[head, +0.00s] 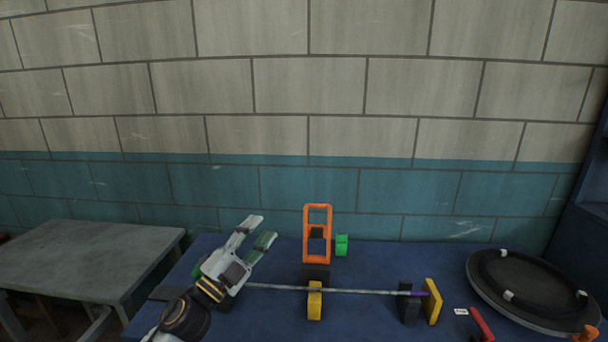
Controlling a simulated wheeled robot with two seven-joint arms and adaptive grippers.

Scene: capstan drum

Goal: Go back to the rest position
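My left gripper (260,229) comes in from the lower left and points up and to the right above the blue table (375,265). Its two pale fingers with green pads are apart, with nothing seen between them. A thin grey rod (365,291) with a purple end runs across the table to the right of the gripper's body. The rod's left end is hidden behind or beside the gripper. An upright orange frame (305,235) stands behind the rod. My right gripper is not in view.
Yellow block (315,305), black block (408,305) and yellow plate (432,300) stand along the rod. A green block (341,245) is beside the frame. A round dark tray (480,285) with a black ring and a red bar (482,325) are at right. A grey table (80,260) stands left.

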